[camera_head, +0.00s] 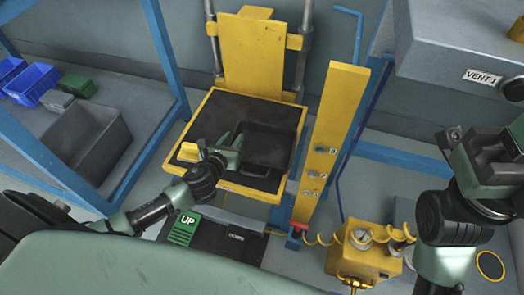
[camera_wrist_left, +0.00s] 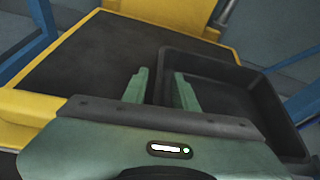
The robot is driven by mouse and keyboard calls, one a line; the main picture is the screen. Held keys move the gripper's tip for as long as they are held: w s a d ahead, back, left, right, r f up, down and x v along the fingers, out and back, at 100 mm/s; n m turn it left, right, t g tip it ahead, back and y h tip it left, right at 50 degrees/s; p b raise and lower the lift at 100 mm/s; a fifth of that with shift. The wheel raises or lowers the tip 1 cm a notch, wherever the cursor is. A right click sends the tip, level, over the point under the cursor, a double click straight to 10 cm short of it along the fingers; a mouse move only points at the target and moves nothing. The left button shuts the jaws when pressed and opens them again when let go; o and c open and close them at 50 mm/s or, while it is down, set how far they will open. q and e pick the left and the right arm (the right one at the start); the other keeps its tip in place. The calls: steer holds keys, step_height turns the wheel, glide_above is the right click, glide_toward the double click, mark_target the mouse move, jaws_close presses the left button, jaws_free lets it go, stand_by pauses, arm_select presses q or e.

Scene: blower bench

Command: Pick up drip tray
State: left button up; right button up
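The drip tray looks to be the black, shallow, open tray (camera_head: 268,150) on the dark top of the yellow lift platform (camera_head: 206,112). It looks empty and also shows in the left wrist view (camera_wrist_left: 232,100). My left gripper (camera_head: 234,142) is at the tray's left side. In the left wrist view its two green fingers (camera_wrist_left: 160,90) are apart, with the tray's left wall between them. Whether either finger touches the wall is hard to tell. My right gripper (camera_head: 500,155) is at the right edge of the head view, away from the tray; its fingertips are not clear.
A yellow post (camera_head: 330,140) stands right of the platform. A grey bin (camera_head: 88,140) and blue bins (camera_head: 32,84) sit on the left shelf. A grey box labelled VENT 1 (camera_head: 450,45) is at upper right. A yellow unit with gauges (camera_head: 362,252) stands at lower right.

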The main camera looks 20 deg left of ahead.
arm_select(q)
jaws_close()
steer(key=shift+r, duration=0.1)
stand_by(1.2)
